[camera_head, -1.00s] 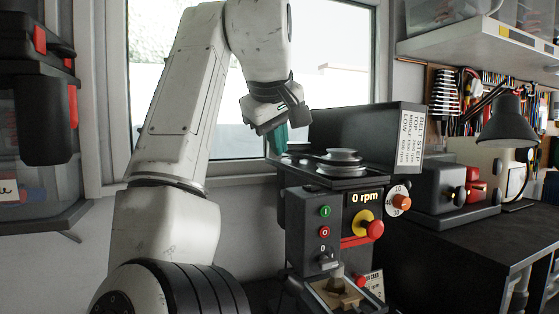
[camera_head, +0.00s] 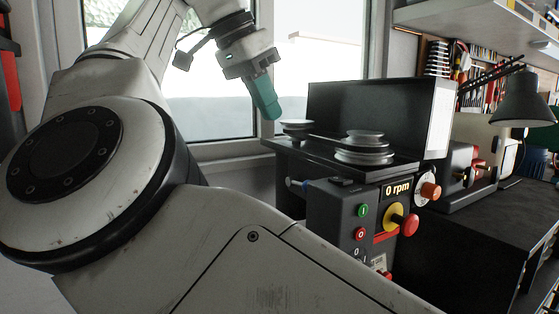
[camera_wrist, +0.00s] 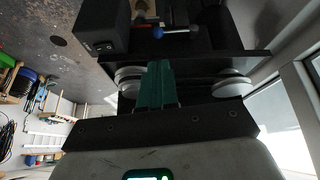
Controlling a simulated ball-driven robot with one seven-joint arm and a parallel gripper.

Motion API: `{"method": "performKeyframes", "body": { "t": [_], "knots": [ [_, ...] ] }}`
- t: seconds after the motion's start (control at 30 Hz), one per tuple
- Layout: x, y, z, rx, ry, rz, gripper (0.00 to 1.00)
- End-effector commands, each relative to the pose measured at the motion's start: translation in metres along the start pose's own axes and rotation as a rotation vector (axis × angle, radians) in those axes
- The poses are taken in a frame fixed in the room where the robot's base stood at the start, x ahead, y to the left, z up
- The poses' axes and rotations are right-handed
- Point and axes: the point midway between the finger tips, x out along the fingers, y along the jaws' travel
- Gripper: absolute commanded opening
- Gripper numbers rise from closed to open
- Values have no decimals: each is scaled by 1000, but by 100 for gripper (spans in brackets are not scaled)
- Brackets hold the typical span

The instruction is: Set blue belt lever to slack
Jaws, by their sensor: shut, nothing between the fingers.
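The blue lever (camera_head: 297,184) sticks out from the left side of the dark machine head (camera_head: 335,210), below the pulley deck. In the wrist view the lever shows as a pale rod with a blue tip (camera_wrist: 158,33), lying nearly sideways in the picture. My gripper (camera_head: 271,113) has teal fingers that are shut and empty. It points down, left of the deck and above the lever, apart from both. In the wrist view the gripper (camera_wrist: 160,66) is at the bottom centre, with the lever beyond its tips. Which lever position means slack cannot be read.
Stepped silver pulleys (camera_head: 364,145) stand on the deck, with a smaller one (camera_head: 297,124) nearer my gripper. An open dark cover (camera_head: 375,110) stands behind them. A window is behind.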

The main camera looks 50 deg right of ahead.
Motion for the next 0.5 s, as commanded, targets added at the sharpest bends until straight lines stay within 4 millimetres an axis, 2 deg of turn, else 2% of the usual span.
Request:
{"method": "performKeyframes", "body": {
  "t": [0.13,0.27,0.5],
  "knots": [
    [-2,2,-1,84,6,28,0],
    [7,3,0,99,9,33,0],
    [50,4,0,99,10,34,0]
  ]
}}
